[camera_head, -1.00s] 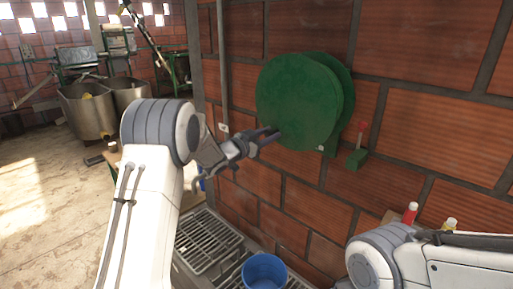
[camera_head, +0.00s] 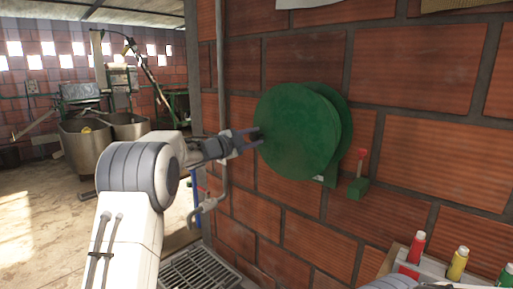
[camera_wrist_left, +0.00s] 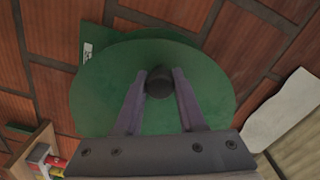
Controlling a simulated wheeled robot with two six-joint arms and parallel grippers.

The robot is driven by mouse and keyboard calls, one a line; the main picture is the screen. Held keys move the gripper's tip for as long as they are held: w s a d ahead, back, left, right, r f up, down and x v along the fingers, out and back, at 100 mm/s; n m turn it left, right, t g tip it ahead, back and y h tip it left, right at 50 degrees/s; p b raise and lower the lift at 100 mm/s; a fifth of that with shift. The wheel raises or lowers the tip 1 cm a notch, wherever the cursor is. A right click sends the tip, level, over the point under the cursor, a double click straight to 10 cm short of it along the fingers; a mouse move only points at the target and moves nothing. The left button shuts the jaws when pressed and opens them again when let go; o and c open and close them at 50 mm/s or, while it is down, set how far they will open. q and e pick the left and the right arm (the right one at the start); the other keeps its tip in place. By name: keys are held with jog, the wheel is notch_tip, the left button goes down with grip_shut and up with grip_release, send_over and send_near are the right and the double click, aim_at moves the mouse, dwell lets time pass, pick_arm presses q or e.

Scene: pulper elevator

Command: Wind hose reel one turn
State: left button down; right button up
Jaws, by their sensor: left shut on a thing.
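The hose reel (camera_head: 300,130) is a round green disc unit mounted on the brick wall. Its dark round crank knob shows in the left wrist view (camera_wrist_left: 158,83), standing out from the green disc (camera_wrist_left: 110,95). My left gripper (camera_head: 257,138) is at the left edge of the disc. In the left wrist view its two fingers (camera_wrist_left: 158,88) are shut on the knob, one on each side. In the head view the knob is hidden by the fingers. No hose is visible. My right gripper is out of view.
A small green box with a red lever (camera_head: 359,175) is on the wall right of the reel. Red (camera_head: 417,247) and yellow (camera_head: 458,263) bottles stand at lower right. A pipe with a valve (camera_head: 208,205) is left of the reel. A floor grate (camera_head: 198,270) lies below.

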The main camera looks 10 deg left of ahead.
pick_arm(q)
jog(key=shift+a+r+m, duration=0.1)
jog(key=shift+r+m, duration=1.05)
jog(key=shift+m, duration=0.05)
jog(key=c, duration=0.5)
grip_release()
jog(key=shift+s, duration=0.15)
jog(key=b+v, duration=0.4)
jog(key=v, duration=0.6)
